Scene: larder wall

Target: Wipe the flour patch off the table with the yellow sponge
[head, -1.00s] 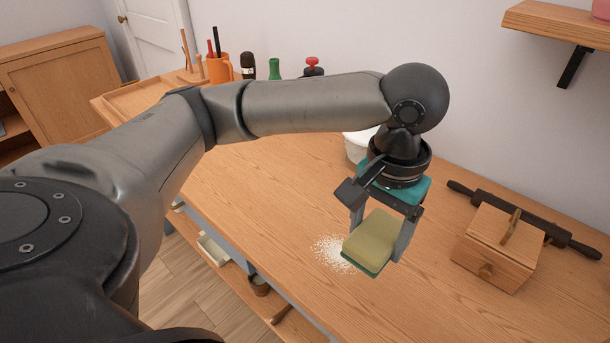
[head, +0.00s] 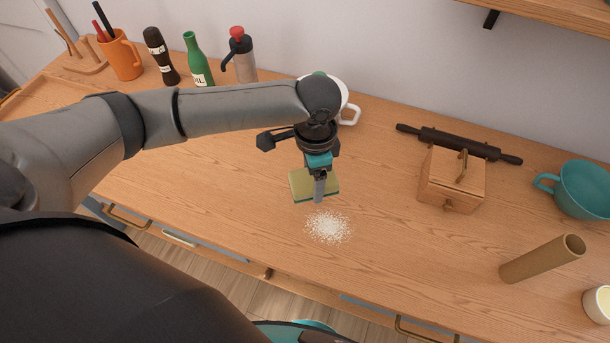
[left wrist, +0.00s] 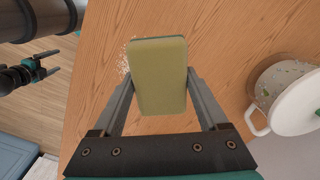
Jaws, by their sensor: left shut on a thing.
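My left gripper (head: 319,195) is shut on the yellow sponge (head: 301,186), which has a green layer on one face. The sponge also fills the middle of the left wrist view (left wrist: 160,80), between the fingers. The white flour patch (head: 328,227) lies on the wooden table (head: 230,220), just nearer than the sponge in the head view. In the left wrist view, flour (left wrist: 123,65) shows beside the sponge, which hides the rest. I cannot tell the exact gap between sponge and table. My right gripper (left wrist: 52,68) shows small at the left wrist view's left edge, open and empty.
A white pot (head: 350,112) stands behind my left gripper. Bottles and an orange mug (head: 122,58) stand at the back left. Table around the flour is clear.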

